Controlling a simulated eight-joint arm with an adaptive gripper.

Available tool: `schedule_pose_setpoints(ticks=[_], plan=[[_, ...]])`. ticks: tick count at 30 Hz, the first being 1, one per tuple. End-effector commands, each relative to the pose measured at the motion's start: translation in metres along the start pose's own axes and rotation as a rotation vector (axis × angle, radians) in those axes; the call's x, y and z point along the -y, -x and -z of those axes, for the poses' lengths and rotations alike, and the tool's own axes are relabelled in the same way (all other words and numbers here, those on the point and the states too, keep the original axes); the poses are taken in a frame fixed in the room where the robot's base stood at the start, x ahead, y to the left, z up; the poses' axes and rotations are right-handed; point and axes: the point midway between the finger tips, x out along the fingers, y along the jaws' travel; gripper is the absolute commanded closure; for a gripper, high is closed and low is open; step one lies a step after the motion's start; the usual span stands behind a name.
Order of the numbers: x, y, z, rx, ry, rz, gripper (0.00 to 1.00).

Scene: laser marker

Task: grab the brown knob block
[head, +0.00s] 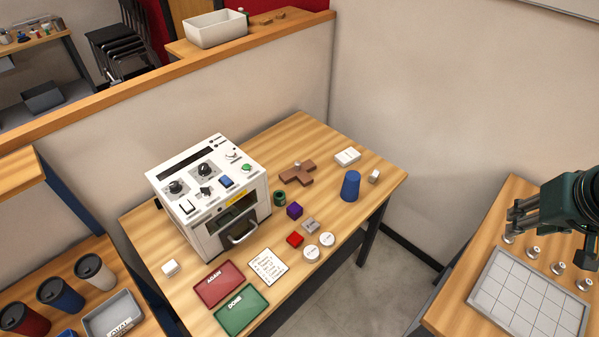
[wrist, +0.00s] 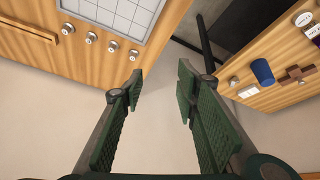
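The brown knob block (head: 297,176) is a flat, branched brown piece with a small pale knob on top. It lies on the wooden table (head: 335,150), right of the white machine. It also shows at the right edge of the wrist view (wrist: 297,75). My gripper (head: 512,222) is at the far right of the head view, above the side table with the grid board and well away from the block. In the wrist view my gripper (wrist: 160,82) has its dark green fingers wide apart, with nothing between them.
The white machine (head: 210,190) stands left of the block. A floor gap separates the table from the side table with the grid board (head: 530,300) and several small knobs.

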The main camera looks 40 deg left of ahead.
Motion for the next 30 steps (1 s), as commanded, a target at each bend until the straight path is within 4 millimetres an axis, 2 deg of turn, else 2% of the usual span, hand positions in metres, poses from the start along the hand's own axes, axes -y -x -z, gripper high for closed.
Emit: schedule_pose_setpoints(ticks=[3, 15, 23, 30], plan=[[0.016, -0.004, 0.025, 0.016, 0.051, 0.018, 0.69], [0.076, -0.028, 0.092, 0.072, 0.22, 0.074, 0.69], [0.124, -0.047, 0.13, 0.106, 0.331, 0.109, 0.69], [0.173, -0.068, 0.16, 0.137, 0.436, 0.141, 0.69]])
